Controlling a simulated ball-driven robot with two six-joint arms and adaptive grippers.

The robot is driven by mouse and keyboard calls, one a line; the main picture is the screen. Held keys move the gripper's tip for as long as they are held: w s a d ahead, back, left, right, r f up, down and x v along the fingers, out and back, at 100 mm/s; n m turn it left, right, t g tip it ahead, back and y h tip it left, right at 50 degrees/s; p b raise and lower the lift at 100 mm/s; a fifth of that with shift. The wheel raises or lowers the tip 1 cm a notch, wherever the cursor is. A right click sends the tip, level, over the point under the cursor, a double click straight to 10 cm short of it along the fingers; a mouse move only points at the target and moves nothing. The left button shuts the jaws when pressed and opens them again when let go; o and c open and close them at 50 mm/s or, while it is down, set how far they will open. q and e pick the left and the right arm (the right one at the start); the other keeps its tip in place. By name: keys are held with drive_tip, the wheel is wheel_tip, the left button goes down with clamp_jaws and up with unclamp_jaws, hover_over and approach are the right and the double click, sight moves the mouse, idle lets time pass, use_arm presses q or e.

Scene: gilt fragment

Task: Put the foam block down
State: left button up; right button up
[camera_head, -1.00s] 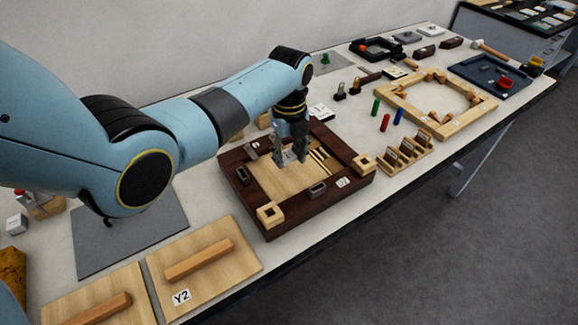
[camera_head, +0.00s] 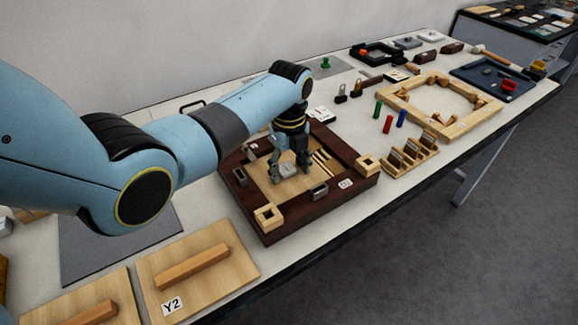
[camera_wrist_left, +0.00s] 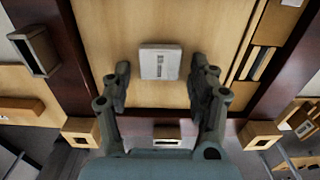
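The foam block, a small pale grey-white block with a dark printed mark (camera_wrist_left: 160,62), lies on the light wood panel (camera_wrist_left: 130,20) inside a dark wood frame (camera_head: 330,204). In the head view the block (camera_head: 288,171) shows between the fingers of my left gripper (camera_head: 290,173). In the left wrist view the fingers of my left gripper (camera_wrist_left: 162,88) are spread wide, with clear gaps beside the block, and nothing is between their tips. My right gripper is in neither view.
The frame carries small metal brackets (camera_head: 318,190) and wooden corner sockets (camera_head: 269,217). Thin slats (camera_head: 322,160) lie right of the block. A board marked Y2 (camera_head: 212,274) lies in front, with pegs (camera_head: 388,124) and a slotted rack (camera_head: 411,154) to the right.

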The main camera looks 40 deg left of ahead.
sight(289, 171)
use_arm(q)
drive_tip(key=shift+r, duration=0.1)
drive_tip(key=shift+r, duration=0.3)
wheel_tip(289, 171, up, 12)
drive_tip(key=shift+f, duration=0.25)
drive_tip(key=shift+d, duration=0.1)
idle(0.4)
